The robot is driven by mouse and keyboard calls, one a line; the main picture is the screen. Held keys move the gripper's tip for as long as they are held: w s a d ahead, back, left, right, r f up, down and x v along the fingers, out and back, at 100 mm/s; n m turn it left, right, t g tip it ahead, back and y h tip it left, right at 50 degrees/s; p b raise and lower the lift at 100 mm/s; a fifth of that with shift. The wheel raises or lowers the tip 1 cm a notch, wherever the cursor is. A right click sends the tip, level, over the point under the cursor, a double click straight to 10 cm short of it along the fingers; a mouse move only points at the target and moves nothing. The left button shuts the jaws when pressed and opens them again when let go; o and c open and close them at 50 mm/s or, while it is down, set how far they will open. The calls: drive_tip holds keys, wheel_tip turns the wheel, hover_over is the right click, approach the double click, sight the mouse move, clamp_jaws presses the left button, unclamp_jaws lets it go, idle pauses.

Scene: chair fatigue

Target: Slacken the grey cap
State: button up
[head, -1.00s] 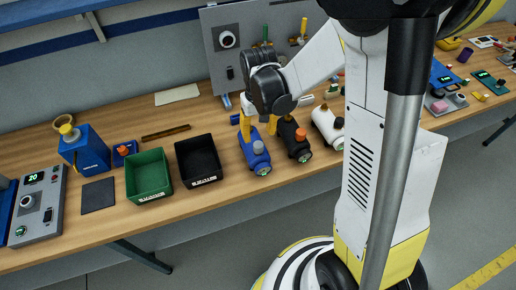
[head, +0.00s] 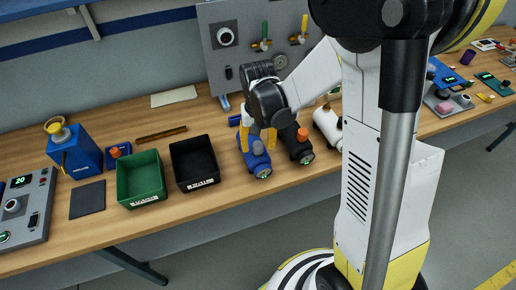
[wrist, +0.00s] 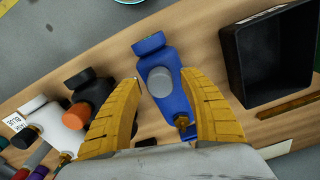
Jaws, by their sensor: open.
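The grey cap (wrist: 160,80) sits on top of a blue bottle-like body (wrist: 152,52), which lies on the bench; in the head view the cap (head: 258,148) is just below my gripper. My gripper (wrist: 166,90) has yellow fingers spread wide, one on each side of the cap, with nothing between them touching it. In the head view my gripper (head: 258,135) hangs over the blue body. How high the fingertips are above the cap is hard to tell.
A black body with an orange cap (wrist: 76,116) stands close beside one finger, with a white body (wrist: 40,118) beyond it. A black bin (wrist: 270,60) and a green bin (head: 140,178) stand on the other side. A panel with valves (head: 265,45) stands behind.

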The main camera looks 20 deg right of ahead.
drive_tip(key=shift+m, duration=0.7)
drive_tip(key=m+b, duration=0.1)
drive_tip(key=m, duration=0.3)
drive_tip(key=c, duration=1)
drive_tip(key=n, duration=0.3)
drive_tip(key=shift+b, duration=0.3)
drive_tip(key=shift+c, duration=0.3)
drive_tip(key=shift+n, duration=0.5)
drive_tip(key=n, duration=0.3)
drive_tip(key=shift+n+b, duration=0.3)
drive_tip(key=shift+b, duration=0.1)
